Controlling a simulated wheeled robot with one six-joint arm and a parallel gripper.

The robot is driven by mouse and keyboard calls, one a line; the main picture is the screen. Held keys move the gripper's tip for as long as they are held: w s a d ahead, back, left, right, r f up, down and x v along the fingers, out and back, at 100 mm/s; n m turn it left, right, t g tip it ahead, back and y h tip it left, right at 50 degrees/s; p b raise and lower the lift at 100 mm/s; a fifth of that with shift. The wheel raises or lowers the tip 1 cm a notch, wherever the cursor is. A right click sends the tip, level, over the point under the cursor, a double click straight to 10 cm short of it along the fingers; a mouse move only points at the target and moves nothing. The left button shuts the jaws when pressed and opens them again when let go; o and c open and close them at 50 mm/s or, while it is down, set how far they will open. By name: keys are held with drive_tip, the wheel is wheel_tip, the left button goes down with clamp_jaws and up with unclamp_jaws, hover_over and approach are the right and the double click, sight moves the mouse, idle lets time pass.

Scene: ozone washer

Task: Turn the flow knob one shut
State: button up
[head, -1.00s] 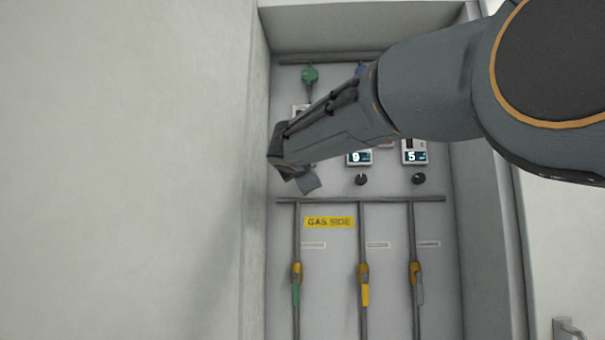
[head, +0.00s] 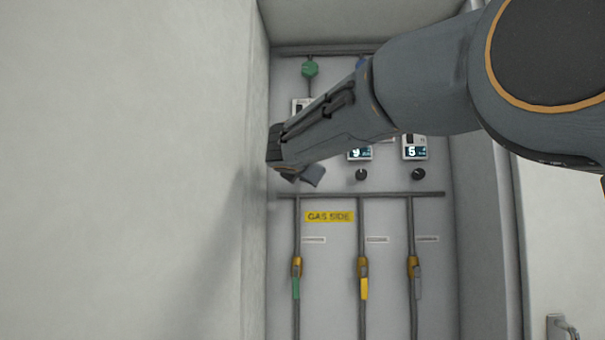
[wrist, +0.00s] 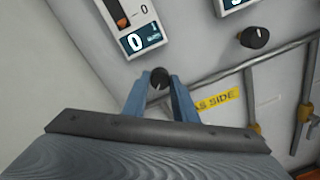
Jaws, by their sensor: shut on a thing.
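Flow knob one (wrist: 160,77), small, round and black, sits between the two blue fingertips of my gripper (wrist: 160,88) in the wrist view. The fingers are shut on its sides. Its display (wrist: 142,39), just above the knob, reads 0. In the head view my gripper (head: 304,176) is at the left of the panel, and my wrist hides the first knob and its display there.
The second knob (head: 361,174) and third knob (head: 418,173) are to the right, under displays reading 9 and 5. A horizontal pipe (head: 385,195) runs just below the knobs. A bare wall (head: 150,150) stands close on the left.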

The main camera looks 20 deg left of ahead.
drive_tip(key=o, duration=1)
drive_tip(key=shift+o, duration=0.2)
drive_tip(key=s+d+b, duration=0.1)
drive_tip(key=s+b, duration=0.2)
drive_tip(key=s, duration=0.4)
drive_tip(key=shift+s+d, duration=0.2)
drive_tip(key=shift+s, duration=0.1)
drive_tip(key=shift+r, duration=0.1)
